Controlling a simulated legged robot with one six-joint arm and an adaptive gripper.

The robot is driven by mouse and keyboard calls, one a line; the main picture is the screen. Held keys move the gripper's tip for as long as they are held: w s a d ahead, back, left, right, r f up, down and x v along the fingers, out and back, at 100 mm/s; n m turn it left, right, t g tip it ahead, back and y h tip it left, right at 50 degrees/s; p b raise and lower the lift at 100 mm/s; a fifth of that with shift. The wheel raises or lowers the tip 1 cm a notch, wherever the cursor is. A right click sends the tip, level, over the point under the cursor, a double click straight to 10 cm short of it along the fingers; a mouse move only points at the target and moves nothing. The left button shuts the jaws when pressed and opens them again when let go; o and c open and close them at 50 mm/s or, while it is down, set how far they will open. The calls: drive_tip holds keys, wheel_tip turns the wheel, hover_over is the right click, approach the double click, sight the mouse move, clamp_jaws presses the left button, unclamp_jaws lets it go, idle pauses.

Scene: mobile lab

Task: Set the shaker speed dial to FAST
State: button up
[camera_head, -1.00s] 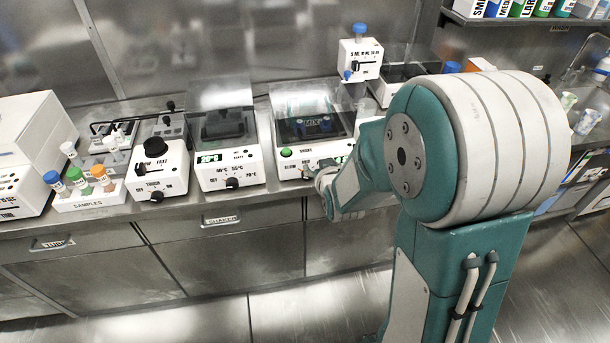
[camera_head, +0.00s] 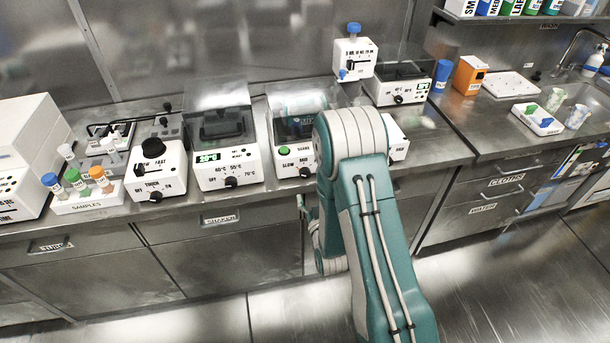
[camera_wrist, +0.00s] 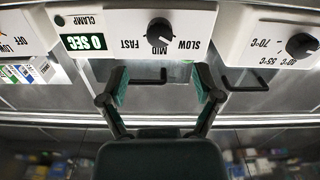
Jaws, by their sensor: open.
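The shaker (camera_head: 275,135) is a white box with a clear lid on the bench in the head view. It has a green button and SLOW and MID labels, and my arm hides its right part. In the wrist view, upside down, its black speed dial (camera_wrist: 160,31) sits above the SLOW, MID and FAST labels. I cannot tell clearly which label its pointer faces. My gripper (camera_wrist: 157,80) is open and empty, its two fingers apart below the dial in the picture, not touching it. In the head view the gripper is mostly hidden by my arm.
A heater with a black dial (camera_wrist: 301,45) is beside the shaker. A drawer handle (camera_wrist: 148,80) shows between my fingers. A green 0 SEC display (camera_wrist: 84,42) is on the shaker panel. A sample rack (camera_head: 87,200) stands at the left bench edge. Open floor lies in front of the drawers.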

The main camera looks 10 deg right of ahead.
sight(306, 176)
drive_tip(key=w, duration=0.8)
drive_tip(key=shift+w, duration=0.25)
clamp_jaws()
